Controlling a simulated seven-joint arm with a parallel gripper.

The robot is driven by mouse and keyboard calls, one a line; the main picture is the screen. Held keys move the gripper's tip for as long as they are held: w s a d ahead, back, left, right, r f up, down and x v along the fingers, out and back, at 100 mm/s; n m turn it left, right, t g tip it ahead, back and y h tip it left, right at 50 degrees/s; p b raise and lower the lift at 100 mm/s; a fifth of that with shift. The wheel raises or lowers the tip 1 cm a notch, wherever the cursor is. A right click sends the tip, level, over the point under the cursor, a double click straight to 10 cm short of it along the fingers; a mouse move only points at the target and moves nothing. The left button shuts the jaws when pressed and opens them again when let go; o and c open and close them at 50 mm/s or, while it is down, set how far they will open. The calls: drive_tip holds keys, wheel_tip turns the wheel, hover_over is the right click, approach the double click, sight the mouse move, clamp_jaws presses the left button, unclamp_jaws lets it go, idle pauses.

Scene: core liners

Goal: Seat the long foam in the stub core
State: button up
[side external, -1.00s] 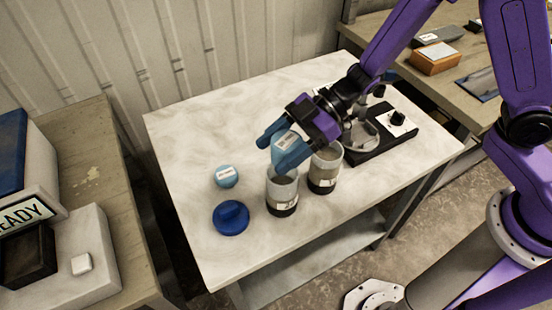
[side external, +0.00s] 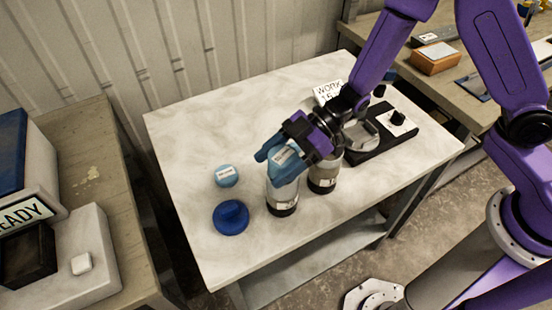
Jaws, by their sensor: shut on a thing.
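My gripper (side external: 277,160) is shut on a light blue foam (side external: 286,151) with a white label. I take it as the long foam, but the label is too small to read. The gripper and foam are over the mouth of the left clear core (side external: 283,196), which has a dark base. The fingers hide the core's rim, so I cannot tell how far the foam is inside. A second, similar core (side external: 323,178) stands just right of it, partly behind my gripper. I cannot tell which one is the stub core.
Another light blue foam (side external: 227,176) with a label and a dark blue knobbed lid (side external: 231,217) sit left of the cores on the marbled table (side external: 195,125). A black device (side external: 388,133) and a white sign (side external: 328,92) are behind. The table's back left is clear.

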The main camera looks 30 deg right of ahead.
drive_tip(key=shift+f, duration=0.3)
drive_tip(key=o, duration=1)
drive_tip(key=shift+r, duration=0.15)
drive_tip(key=shift+r, duration=0.25)
drive_tip(key=w+d+r+m+t+h, duration=0.1)
drive_tip(key=d+r+t+h, duration=0.1)
drive_tip(key=d+r, duration=0.35)
drive_tip(key=w+d+r+m+t+h, duration=0.1)
drive_tip(key=d+r+t+h, duration=0.15)
drive_tip(key=d, duration=0.55)
drive_tip(key=s+d+m+g+h, duration=0.1)
drive_tip(key=s+d+h, duration=0.1)
drive_tip(key=s+d, duration=0.2)
drive_tip(key=s+d+r+m+g+h, duration=0.1)
drive_tip(key=s+d+h, duration=0.2)
drive_tip(key=s, duration=0.7)
drive_tip(key=s+d+r+m+g+h, duration=0.1)
drive_tip(key=s+d+g+h, duration=0.1)
drive_tip(key=s+d, duration=0.5)
drive_tip(key=shift+d+m, duration=0.25)
drive_tip(key=shift+m, duration=0.05)
